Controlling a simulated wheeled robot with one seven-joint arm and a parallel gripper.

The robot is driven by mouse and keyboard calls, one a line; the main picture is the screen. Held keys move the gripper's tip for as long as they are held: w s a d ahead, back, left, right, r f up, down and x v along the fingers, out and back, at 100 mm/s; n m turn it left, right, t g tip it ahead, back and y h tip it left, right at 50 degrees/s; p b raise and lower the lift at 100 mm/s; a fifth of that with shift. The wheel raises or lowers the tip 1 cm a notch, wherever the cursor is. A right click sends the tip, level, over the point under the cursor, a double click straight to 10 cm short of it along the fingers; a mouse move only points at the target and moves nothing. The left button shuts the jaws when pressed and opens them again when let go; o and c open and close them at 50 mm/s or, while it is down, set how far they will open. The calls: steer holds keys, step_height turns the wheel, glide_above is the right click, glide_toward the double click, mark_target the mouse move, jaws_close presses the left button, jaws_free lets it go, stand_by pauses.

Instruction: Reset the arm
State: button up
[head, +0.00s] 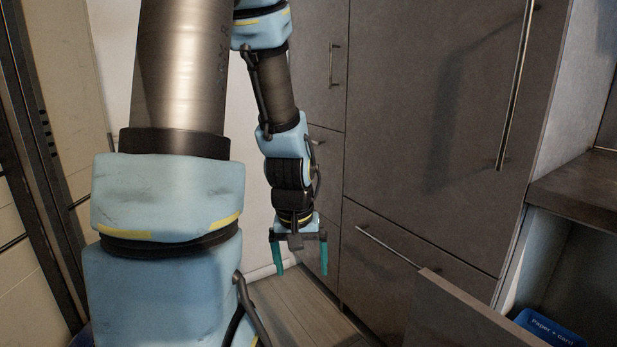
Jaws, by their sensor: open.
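My gripper (301,257) hangs from my blue and grey arm near the middle of the head view, with its two teal fingers pointing down. The fingers are spread apart with nothing between them. Below it is the wooden floor (292,306). The gripper appears clear of the cabinet fronts, though its exact distance from them is hard to tell. My upper arm covers much of the left part of the view.
Tall grey-brown cabinets (432,110) with metal handles stand at the centre and right. An open panel or drawer front (455,310) juts out at lower right. Beyond it are a dark counter (580,190) and a blue bin (545,330) marked "Paper + card".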

steer(key=s+a+r+p, duration=0.2)
steer(key=s+a+r, duration=0.1)
steer(key=a+r, duration=0.25)
step_height(320, 180, up, 18)
steer(key=p, duration=1.6)
steer(key=shift+d+f+m+y, duration=0.15)
steer(key=shift+f+m+y, duration=0.1)
steer(key=shift+m+y, duration=0.05)
